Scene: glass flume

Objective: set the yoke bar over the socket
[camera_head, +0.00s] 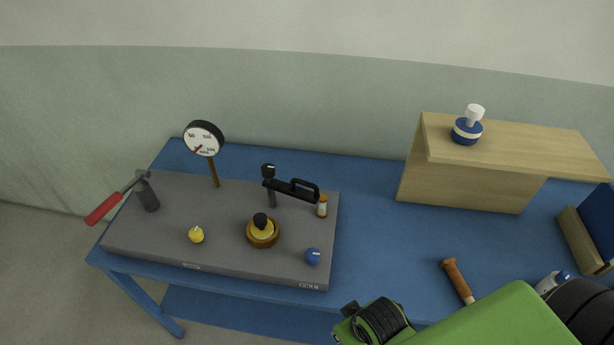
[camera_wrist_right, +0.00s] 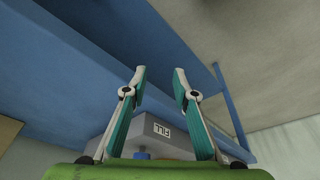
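The black yoke bar (camera_head: 288,190) with a loop handle is on a post (camera_head: 271,188) with a black cap, on the grey panel block (camera_head: 160,222). It extends right, its end near a small amber-and-white post (camera_head: 322,206). The brass socket (camera_head: 263,236), with a yellow top and black knob, is in front of the bar, which does not cover it. My right gripper (camera_wrist_right: 159,78) is open, with nothing between its fingers; beyond them the wrist view shows the block's labelled edge (camera_wrist_right: 160,128). My left gripper is not in view.
The block holds a gauge (camera_head: 204,138), a red-handled lever (camera_head: 104,208), a yellow knob (camera_head: 196,235) and a blue knob (camera_head: 313,256). On the blue table (camera_head: 372,226), a wooden stand (camera_head: 465,180) bears a blue-and-white stamp-like piece (camera_head: 467,131). A wooden-handled tool (camera_head: 457,279) lies front right.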

